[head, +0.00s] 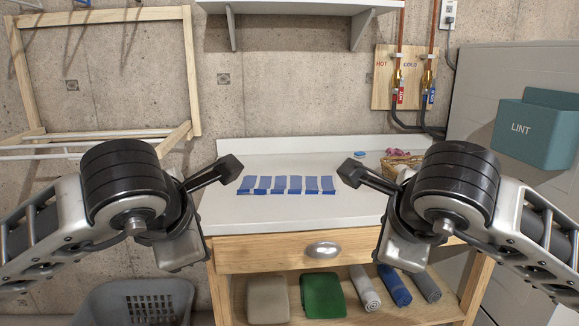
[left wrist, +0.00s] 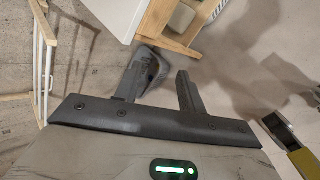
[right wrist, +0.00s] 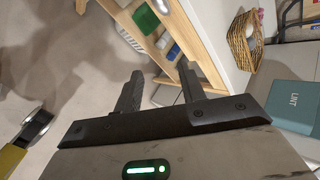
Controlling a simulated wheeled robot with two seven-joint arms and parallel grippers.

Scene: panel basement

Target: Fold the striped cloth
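The striped cloth (head: 287,185), blue with narrow pale stripes, lies flat on the white countertop (head: 290,212) in the head view. It forms a wide, shallow strip. It does not show in either wrist view. My left gripper (head: 231,168) is above the counter just left of the cloth, apart from it. Its two fingers stand apart and empty in the left wrist view (left wrist: 158,72). My right gripper (head: 350,172) is just right of the cloth, also apart from it. Its fingers are open and empty in the right wrist view (right wrist: 161,68).
A wicker basket (head: 402,165) with a pink item and a small blue item (head: 360,154) sit at the counter's back right. A teal lint bin (head: 540,128) is at right. Folded and rolled towels lie on the shelf below. A grey laundry basket (head: 135,303) stands lower left.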

